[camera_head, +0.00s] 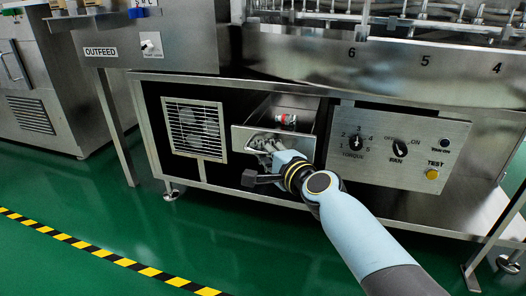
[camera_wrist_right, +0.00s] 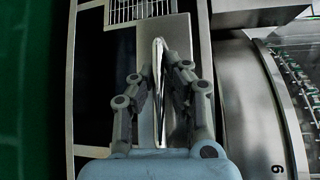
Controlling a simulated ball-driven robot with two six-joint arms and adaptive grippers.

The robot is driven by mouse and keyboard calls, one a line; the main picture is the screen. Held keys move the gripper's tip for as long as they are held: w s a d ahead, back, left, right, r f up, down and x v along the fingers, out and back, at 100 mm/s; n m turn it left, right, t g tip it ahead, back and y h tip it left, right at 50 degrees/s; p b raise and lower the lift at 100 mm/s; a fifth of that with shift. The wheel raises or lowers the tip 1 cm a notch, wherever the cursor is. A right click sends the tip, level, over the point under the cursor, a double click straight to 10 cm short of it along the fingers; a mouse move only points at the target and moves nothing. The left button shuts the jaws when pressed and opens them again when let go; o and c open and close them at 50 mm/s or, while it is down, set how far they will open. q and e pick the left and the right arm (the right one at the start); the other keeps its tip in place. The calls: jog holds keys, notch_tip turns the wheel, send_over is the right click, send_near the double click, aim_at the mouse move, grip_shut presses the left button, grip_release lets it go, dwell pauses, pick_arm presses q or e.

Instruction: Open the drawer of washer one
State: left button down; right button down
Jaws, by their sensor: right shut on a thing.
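The washer's steel drawer (camera_head: 305,144) stands pulled out from the lower panel, its open top showing a small red and white item (camera_head: 288,119) inside. My right gripper (camera_head: 266,146) is at the drawer front, its fingers shut on the drawer handle. In the right wrist view the long shiny handle (camera_wrist_right: 159,110) runs between the two fingers of my right gripper (camera_wrist_right: 155,72), in front of the steel drawer face. The fingers hide part of the handle in the head view. My left gripper is not in view.
A vent grille (camera_head: 195,130) is left of the drawer. A control panel (camera_head: 400,175) with dials and a yellow button (camera_head: 432,174) is to its right. The washer's upper housing (camera_head: 300,52) overhangs. The green floor (camera_head: 120,220) in front is clear, with a striped line (camera_head: 100,251).

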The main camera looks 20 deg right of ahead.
jog(key=shift+s+f, duration=0.15)
jog(key=shift+f, duration=0.15)
jog(key=c, duration=1.6)
grip_release()
jog(key=shift+c, duration=0.2)
jog(key=shift+r, duration=0.1)
jog(key=v, duration=1.2)
